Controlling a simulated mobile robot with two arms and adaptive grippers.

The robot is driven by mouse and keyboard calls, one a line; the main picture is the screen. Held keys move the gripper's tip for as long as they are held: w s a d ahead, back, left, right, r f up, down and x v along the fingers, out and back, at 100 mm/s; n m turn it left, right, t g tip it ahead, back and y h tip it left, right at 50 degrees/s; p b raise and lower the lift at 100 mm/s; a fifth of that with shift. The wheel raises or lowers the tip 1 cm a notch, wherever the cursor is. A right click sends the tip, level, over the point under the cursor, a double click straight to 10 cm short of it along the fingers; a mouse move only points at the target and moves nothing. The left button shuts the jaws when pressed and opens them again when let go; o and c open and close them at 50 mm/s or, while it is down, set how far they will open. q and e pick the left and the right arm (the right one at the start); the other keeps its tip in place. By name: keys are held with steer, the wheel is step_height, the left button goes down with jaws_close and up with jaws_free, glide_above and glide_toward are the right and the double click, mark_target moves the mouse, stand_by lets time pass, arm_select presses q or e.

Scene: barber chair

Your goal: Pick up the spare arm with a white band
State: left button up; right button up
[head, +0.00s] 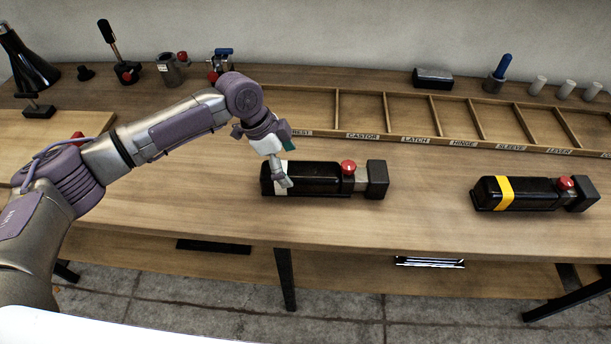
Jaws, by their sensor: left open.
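The spare arm with a white band (314,178) lies on the wooden workbench near the middle of the head view. It is a black padded arm with a red knob and a square block at its right end. My left gripper (284,178) is open over its left end, at the white band, and partly hides the band. I cannot tell whether the fingers touch the arm. A second spare arm with a yellow band (534,193) lies apart to the right. My right gripper is not in view.
A labelled wooden divider tray (415,139) runs along the back of the workbench (420,220). Several metal and black parts stand at the back left, including a black cone (27,62). A blue-handled part (499,75) stands at the back right. The bench between the two arms is clear.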

mark_target(298, 168)
arm_select(q)
steer(key=x, duration=0.2)
steer(key=p+x, duration=0.1)
steer(key=shift+w+d+f, duration=0.2)
steer(key=shift+d, duration=0.25)
steer(key=shift+d+f, duration=0.1)
steer(key=shift+f, duration=0.25)
steer(key=c, duration=1.7)
steer(key=shift+c, duration=0.6)
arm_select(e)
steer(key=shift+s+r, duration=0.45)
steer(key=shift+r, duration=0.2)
arm_select(q)
steer(key=shift+w+r, duration=0.1)
steer(key=shift+r, duration=0.6)
steer(key=r, duration=0.1)
steer(key=r+b, duration=0.1)
steer(key=d+r, duration=0.1)
steer(key=shift+s+r, duration=0.15)
steer(key=shift+s, duration=0.15)
steer(key=s+d+r+b, duration=0.2)
steer(key=s+d+r, duration=0.2)
steer(key=d, duration=0.5)
step_height(298, 168, up, 3)
steer(key=shift+s+d+f+b, duration=0.2)
steer(key=shift+s+d+b, duration=0.05)
steer(key=shift+d+b, duration=0.1)
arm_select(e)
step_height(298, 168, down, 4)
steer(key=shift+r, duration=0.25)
